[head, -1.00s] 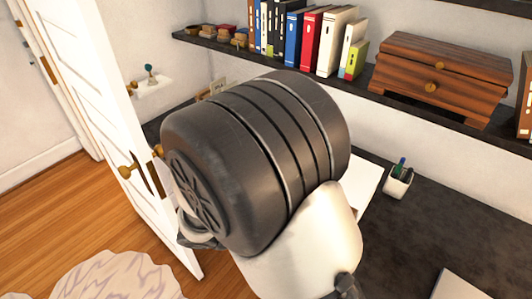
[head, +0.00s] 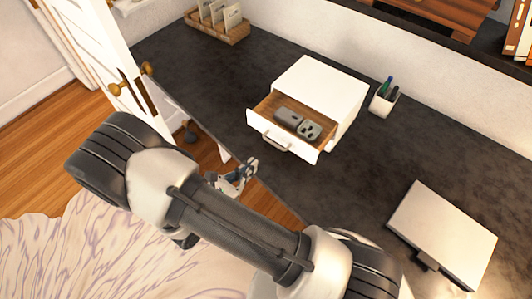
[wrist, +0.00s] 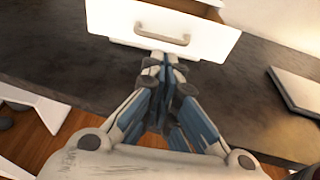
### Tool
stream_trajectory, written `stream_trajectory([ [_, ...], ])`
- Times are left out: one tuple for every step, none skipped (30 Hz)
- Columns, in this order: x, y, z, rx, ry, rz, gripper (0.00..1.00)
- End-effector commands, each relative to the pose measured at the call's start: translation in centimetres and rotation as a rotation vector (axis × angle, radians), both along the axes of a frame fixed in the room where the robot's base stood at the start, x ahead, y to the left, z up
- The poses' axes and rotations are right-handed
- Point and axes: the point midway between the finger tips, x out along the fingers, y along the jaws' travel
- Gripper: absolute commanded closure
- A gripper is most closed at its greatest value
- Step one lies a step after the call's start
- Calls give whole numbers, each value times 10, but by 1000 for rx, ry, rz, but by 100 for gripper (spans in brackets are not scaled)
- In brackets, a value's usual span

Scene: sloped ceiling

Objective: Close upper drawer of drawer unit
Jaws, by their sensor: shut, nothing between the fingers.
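The white drawer unit (head: 325,85) stands on the dark desk in the head view. Its drawer (head: 265,127) is pulled out, with a grey game controller (head: 310,130) and another grey item (head: 288,117) inside. Whether a lower drawer sits beneath is hidden. The drawer front (wrist: 210,40) and its handle (wrist: 162,37) fill the top of the wrist view. My gripper (head: 250,165) is shut and empty, in front of the drawer front and a little below its handle. In the wrist view my fingertips (wrist: 165,60) appear just below the front; contact cannot be told.
A pen cup (head: 385,98) stands right of the unit, and a closed laptop-like slab (head: 445,230) lies at the desk's right. A wooden organizer (head: 218,25) is at the back left. A wooden chest (head: 440,12) sits on the shelf above. The white door (head: 85,50) is at left.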

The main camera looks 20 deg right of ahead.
Motion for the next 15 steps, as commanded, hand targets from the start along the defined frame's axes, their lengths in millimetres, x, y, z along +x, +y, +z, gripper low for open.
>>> stream_trajectory([
  [6, -11, -4, -2, 2, -8, 100],
  [10, -16, -6, -1, 2, -7, 100],
  [15, -23, -8, -1, 2, -7, 100],
  [19, -28, -9, -1, 1, -8, 100],
  [23, -32, -10, -1, 1, -6, 100],
  [27, -38, -12, -1, 1, -6, 100],
  [30, -43, -13, 0, 0, -6, 100],
  [33, -46, -14, 0, 0, -6, 100],
  [37, -51, -15, 0, 0, -6, 100],
  [39, -54, -16, 0, 0, -5, 100],
  [42, -57, -16, 0, 0, -4, 100],
  [44, -60, -17, 0, 0, -4, 100],
  [46, -62, -17, 0, 0, -3, 100],
  [47, -64, -18, 0, 0, -2, 100],
  [49, -66, -18, 0, 0, -3, 100],
])
